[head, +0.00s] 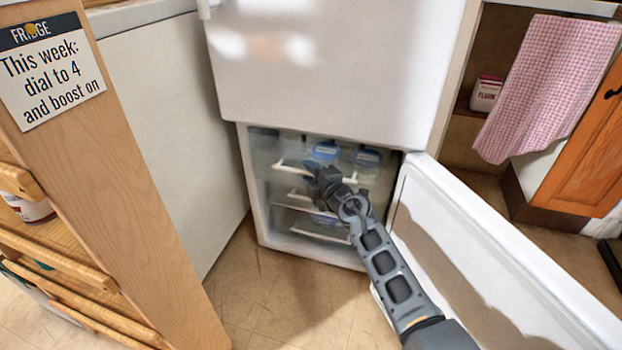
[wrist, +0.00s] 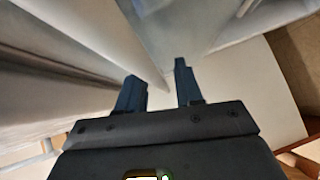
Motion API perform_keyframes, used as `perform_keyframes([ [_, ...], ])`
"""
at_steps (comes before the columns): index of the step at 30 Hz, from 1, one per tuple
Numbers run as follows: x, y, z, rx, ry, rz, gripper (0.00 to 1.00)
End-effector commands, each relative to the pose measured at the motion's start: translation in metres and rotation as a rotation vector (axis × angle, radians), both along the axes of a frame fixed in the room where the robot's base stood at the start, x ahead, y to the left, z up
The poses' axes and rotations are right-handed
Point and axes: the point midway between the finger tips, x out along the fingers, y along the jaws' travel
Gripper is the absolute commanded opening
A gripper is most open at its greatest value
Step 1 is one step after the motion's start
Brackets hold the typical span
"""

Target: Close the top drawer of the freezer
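The freezer compartment (head: 262,200) is open below the large white upper door. Its top drawer (head: 290,167) is clear with a white handle bar, and blue-topped containers (head: 325,150) show in it. I cannot tell exactly how far the drawer stands out. My gripper (head: 314,172) is at the front of this drawer, over the middle of its handle, and hides part of it. Whether it touches is unclear. In the wrist view the two dark fingers of my gripper (wrist: 157,75) are apart, with nothing clearly held between them.
Lower drawers with white handles (head: 303,232) sit beneath. The open freezer door (head: 480,250) swings out on the right, close beside my arm. A wooden shelf unit (head: 130,190) with a note stands at left. Bare floor (head: 285,295) lies in front. A pink checked towel (head: 550,80) hangs at right.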

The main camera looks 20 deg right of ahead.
Motion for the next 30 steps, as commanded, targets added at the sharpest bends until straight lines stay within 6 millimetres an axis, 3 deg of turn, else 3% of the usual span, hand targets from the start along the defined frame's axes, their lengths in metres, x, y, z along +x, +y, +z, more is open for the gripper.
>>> perform_keyframes([
  [8,0.0017,0.0002,0.0006,0.000,-0.001,0.000,0.35],
  [19,0.0015,0.0001,0.0003,0.000,0.000,0.000,0.01],
  [30,0.0013,0.0000,0.0001,0.001,0.000,0.000,0.00],
])
